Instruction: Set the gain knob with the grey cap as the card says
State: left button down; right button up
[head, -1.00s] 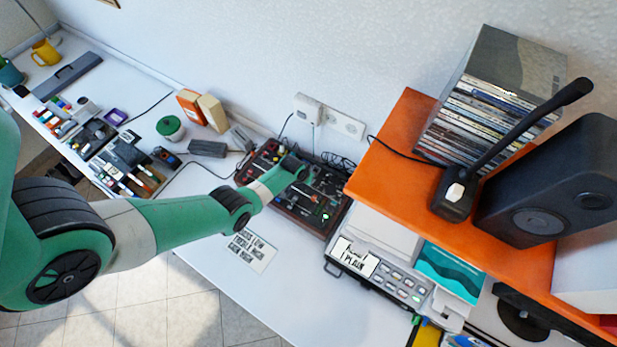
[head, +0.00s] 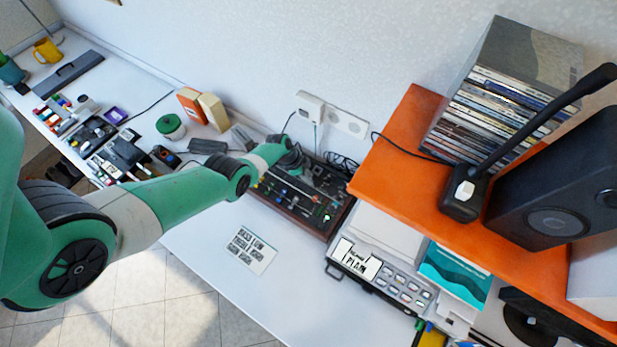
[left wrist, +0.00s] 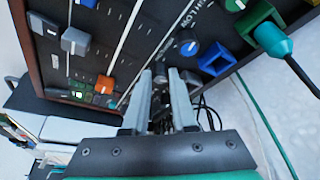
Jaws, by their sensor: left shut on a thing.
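The mixer (head: 297,209), a dark panel with a brown wooden edge, sits on the white desk against the wall. My left gripper (left wrist: 161,72) is down at its panel, also seen at the mixer's far side in the head view (head: 292,160). Its fingers are shut on a small grey-capped knob (left wrist: 161,75), mostly hidden between the fingertips. My right gripper is out of view.
In the left wrist view, grey and orange slider caps (left wrist: 104,84) stand left of the fingers. A blue socket (left wrist: 216,59) and a teal plug (left wrist: 272,40) with a cable are to the right. An orange shelf (head: 400,200) rises right of the mixer.

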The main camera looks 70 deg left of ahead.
pick_arm(q)
jog(key=shift+a+f+m+h+b, duration=0.15)
jog(key=shift+m+h+b, duration=0.35)
jog(key=shift+m+b, duration=0.7)
jog(key=shift+m+g, duration=0.3)
jog(key=c, duration=0.7)
grip_release()
jog(key=shift+p, duration=0.35)
